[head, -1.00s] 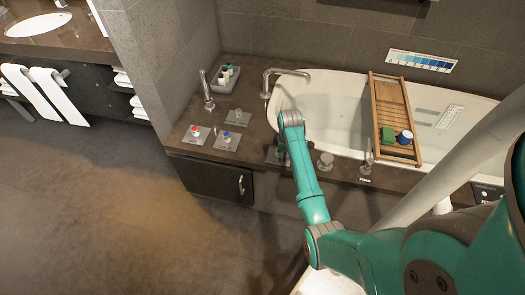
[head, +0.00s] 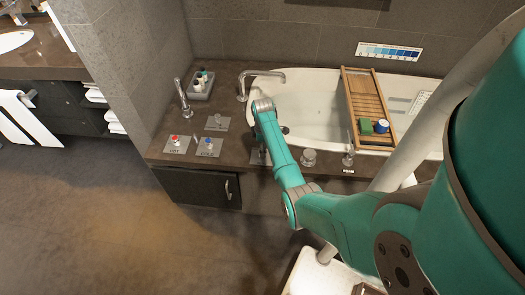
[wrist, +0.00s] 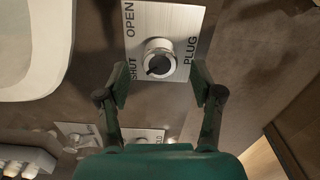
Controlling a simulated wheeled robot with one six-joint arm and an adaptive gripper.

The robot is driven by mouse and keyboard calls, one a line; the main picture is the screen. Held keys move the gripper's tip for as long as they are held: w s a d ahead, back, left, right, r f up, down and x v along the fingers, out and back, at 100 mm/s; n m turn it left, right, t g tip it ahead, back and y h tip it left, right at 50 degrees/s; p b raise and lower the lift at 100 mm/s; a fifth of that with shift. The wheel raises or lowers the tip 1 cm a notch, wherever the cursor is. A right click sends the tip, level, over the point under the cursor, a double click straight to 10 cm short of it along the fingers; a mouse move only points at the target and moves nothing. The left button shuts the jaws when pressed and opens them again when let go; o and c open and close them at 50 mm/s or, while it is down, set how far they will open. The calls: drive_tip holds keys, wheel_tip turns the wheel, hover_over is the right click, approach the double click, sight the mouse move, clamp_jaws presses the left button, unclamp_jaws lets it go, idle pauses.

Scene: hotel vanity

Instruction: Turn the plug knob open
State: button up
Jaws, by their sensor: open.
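The plug knob (wrist: 158,60) is a round silver knob with a dark inner face on a square metal plate (wrist: 186,18) marked OPEN, SHUT and PLUG. A small pointer on its face seems to point toward the SHUT side. In the wrist view my gripper (wrist: 160,84) is open, with one dark finger on each side just below the knob, nothing between them. I cannot tell how high the fingertips are above the plate. In the head view my arm covers the knob and gripper; only part of the plug plate (head: 257,158) shows.
A red-topped knob (head: 175,140) and a blue-topped knob (head: 208,142) sit on plates to the left. A third plate (head: 216,124) lies behind them. The tub (head: 315,110), spout (head: 262,73), round knob (head: 309,157) and wooden bath tray (head: 366,92) are nearby.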

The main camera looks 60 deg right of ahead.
drive_tip(key=shift+f, duration=1.25)
drive_tip(key=c, duration=1.1)
drive_tip(key=shift+c, duration=0.2)
